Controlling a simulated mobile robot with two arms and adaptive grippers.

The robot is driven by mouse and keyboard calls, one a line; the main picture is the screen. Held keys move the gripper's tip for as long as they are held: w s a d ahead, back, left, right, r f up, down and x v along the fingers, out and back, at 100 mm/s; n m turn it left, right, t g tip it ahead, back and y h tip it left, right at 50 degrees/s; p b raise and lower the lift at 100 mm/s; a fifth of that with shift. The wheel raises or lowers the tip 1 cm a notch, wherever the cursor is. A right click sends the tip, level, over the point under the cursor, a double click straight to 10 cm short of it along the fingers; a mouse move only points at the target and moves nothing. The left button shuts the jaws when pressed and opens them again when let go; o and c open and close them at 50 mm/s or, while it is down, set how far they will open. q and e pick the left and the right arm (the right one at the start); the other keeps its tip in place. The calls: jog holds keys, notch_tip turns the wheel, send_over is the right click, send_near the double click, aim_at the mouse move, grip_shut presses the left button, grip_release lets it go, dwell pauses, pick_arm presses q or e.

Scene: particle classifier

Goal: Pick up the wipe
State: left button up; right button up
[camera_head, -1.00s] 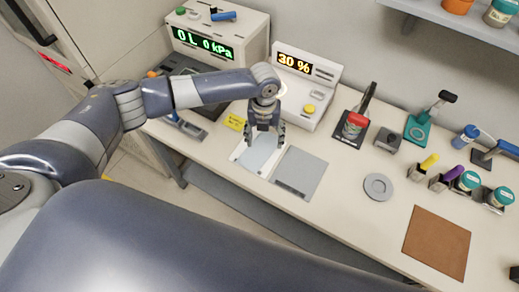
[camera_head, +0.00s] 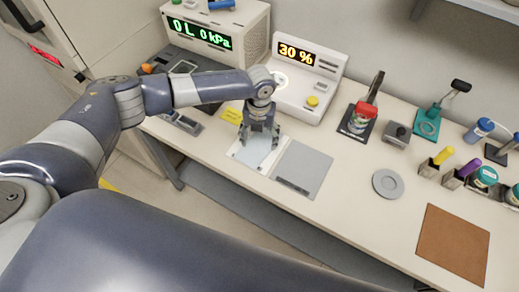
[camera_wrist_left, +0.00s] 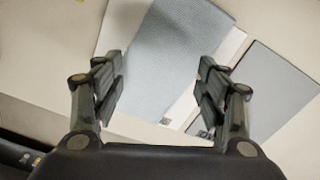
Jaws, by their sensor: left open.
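The wipe (camera_head: 252,151) is a pale blue-grey textured cloth lying flat on a white sheet (camera_head: 238,153) on the bench. In the left wrist view the wipe (camera_wrist_left: 165,50) lies ahead of and between the fingers. My left gripper (camera_head: 262,140) is open and points down over the wipe, hiding part of it in the head view. In the wrist view the left gripper (camera_wrist_left: 158,92) has its fingers spread with nothing between them but the cloth beneath. I cannot tell whether the fingertips touch it. My right gripper is not in view.
A grey panel (camera_head: 303,168) lies right beside the white sheet. A device showing "30 %" (camera_head: 299,85) stands just behind the gripper. A grey disc (camera_head: 388,184) and a brown mat (camera_head: 452,243) lie further right. The bench between the panel and mat is mostly clear.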

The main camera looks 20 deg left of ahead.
pick_arm(q)
jog(key=shift+f, duration=0.6)
jog(key=shift+f+b, duration=0.2)
jog(key=shift+b, duration=0.1)
jog(key=shift+s+f, duration=0.15)
jog(key=shift+s, duration=0.1)
grip_shut()
notch_tip(320, 180, up, 12)
jog(key=p, duration=1)
jog(key=shift+w, duration=0.2)
jog(key=shift+w, duration=0.1)
